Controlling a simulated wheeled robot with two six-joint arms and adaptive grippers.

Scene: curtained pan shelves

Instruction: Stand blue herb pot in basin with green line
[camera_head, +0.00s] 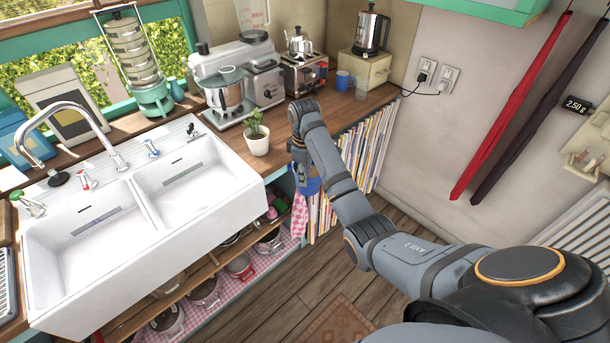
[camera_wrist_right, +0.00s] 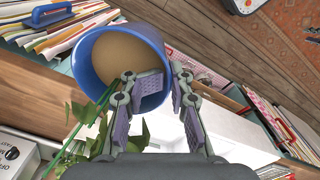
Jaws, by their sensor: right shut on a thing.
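The blue herb pot (camera_wrist_right: 88,62) is in my right gripper (camera_wrist_right: 164,88), its round opening and tan inside facing the wrist camera. The gripper is shut on the pot's wall, one finger on each side. In the head view the blue pot (camera_head: 309,186) is partly hidden behind my right forearm, off the counter's front edge and right of the sink. The white sink has a left basin (camera_head: 75,255) and a right basin (camera_head: 185,200). My left gripper is not in view.
A white pot with a green plant (camera_head: 257,140) stands on the counter between the sink and my right arm. A mixer (camera_head: 232,90) and a toaster (camera_head: 305,75) stand behind. The tap (camera_head: 70,115) arches over the left basin. Both basins look empty.

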